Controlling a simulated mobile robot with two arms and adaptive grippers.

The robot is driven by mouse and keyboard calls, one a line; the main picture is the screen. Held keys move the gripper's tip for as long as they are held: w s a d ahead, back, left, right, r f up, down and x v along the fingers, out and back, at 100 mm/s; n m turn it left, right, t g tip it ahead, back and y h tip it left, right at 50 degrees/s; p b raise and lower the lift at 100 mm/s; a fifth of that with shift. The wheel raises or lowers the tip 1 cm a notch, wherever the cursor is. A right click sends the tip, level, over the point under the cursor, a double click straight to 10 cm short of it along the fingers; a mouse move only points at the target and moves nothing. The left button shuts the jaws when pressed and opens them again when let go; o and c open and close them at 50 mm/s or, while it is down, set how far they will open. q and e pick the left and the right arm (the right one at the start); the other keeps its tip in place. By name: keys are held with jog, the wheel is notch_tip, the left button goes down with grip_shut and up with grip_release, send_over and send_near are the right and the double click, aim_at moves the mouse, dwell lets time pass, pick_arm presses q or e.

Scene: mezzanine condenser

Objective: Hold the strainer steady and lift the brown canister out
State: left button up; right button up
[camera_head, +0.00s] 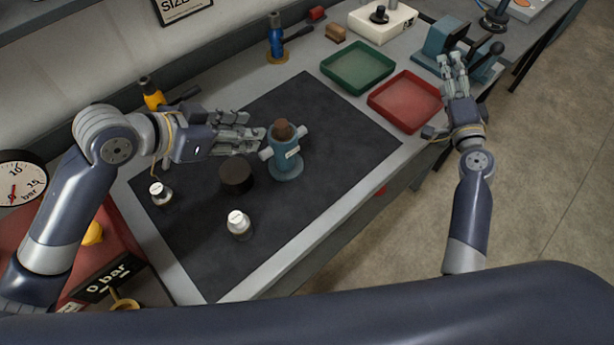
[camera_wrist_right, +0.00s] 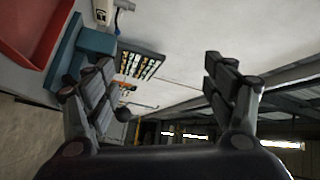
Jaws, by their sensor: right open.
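The strainer (camera_head: 286,165) is a blue-grey body with pale side stubs, upright on the dark mat. The brown canister (camera_head: 283,128) sits in its top, with only its upper part showing. My left gripper (camera_head: 258,138) is just left of the strainer, its fingertips pointing right at the strainer's upper left side. I cannot tell whether they touch it or how far apart the fingers are. My right gripper (camera_head: 453,66) is open and empty, far right of the strainer beside a teal bench device (camera_head: 442,40). Its spread fingers also show in the right wrist view (camera_wrist_right: 160,85).
A dark round cap (camera_head: 237,177) and two white-topped bottles (camera_head: 160,193) (camera_head: 239,222) stand on the mat (camera_head: 340,125). A green tray (camera_head: 358,67) and a red tray (camera_head: 405,101) lie to the right. A red unit reading 0 bar (camera_head: 110,280) is at lower left.

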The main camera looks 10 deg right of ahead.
jog(key=a+r+n+t+y, duration=0.1)
jog(key=a+r+n+y, duration=0.25)
jog(key=a+r, duration=0.4)
jog(key=n+g+y, duration=0.5)
jog(key=n+g, duration=0.2)
jog(key=n, duration=0.9)
send_near(290, 159)
jog(key=shift+x, duration=0.95)
jog(key=shift+a+f, duration=0.1)
jog(key=shift+a, duration=0.25)
jog(key=x, duration=1)
jog(key=shift+w+d, duration=0.15)
jog(key=shift+w, duration=0.1)
grip_shut()
